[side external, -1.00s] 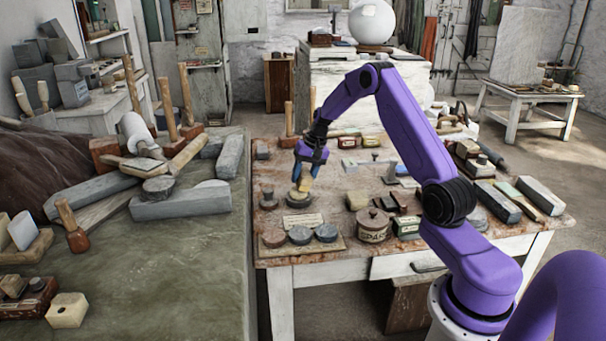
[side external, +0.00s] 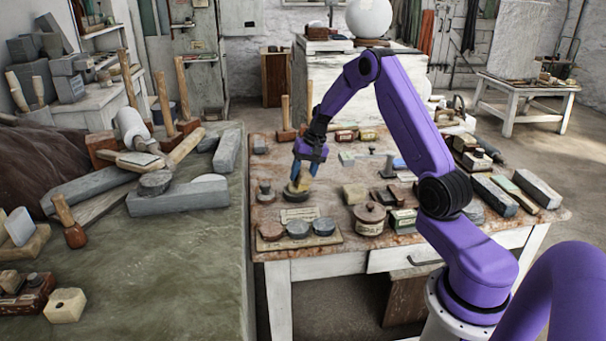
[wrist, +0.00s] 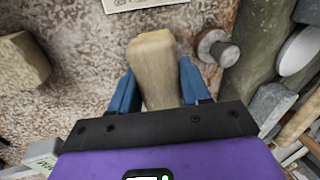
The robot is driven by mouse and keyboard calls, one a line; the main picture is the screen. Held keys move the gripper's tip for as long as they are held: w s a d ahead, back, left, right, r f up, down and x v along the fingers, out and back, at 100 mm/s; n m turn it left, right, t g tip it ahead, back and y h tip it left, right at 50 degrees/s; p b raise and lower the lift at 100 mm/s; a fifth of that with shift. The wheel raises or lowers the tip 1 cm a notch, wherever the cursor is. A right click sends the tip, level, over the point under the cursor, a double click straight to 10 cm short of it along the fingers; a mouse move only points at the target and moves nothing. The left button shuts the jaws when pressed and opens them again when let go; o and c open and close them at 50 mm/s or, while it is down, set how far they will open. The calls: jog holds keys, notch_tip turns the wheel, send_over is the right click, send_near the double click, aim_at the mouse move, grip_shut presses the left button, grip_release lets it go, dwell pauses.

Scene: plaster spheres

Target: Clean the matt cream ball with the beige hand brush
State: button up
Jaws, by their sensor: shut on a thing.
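The matt cream ball (side external: 369,18) is a large pale sphere on top of the tall white block at the back of the side view, partly cut off by the top edge. My gripper (side external: 302,176) is low over the near wooden table, well in front of and below the ball. Its blue fingers are shut on the beige hand brush (side external: 296,190), at or just above the tabletop; contact with the table is unclear. In the wrist view the brush (wrist: 156,65) shows as a beige body between both fingers. Its underside is hidden. The ball is outside the wrist view.
A lidded pot (side external: 369,219), a board with dark round pieces (side external: 298,229) and a small label card (side external: 299,213) are near the gripper. Upright wooden-handled tools (side external: 286,115) stand behind it. A stone-topped bench (side external: 190,255) is at left.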

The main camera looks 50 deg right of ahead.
jog(key=shift+w+d+r, duration=0.1)
jog(key=shift+w+d, duration=1.25)
jog(key=shift+w, duration=0.25)
jog(key=shift+s+a, duration=1.5)
jog(key=shift+s, duration=0.25)
jog(key=shift+w+d+r, duration=0.6)
jog(key=shift+w+d, duration=0.15)
jog(key=shift+d, duration=0.15)
jog(key=shift+w+a+f, duration=0.15)
jog(key=shift+f, duration=0.5)
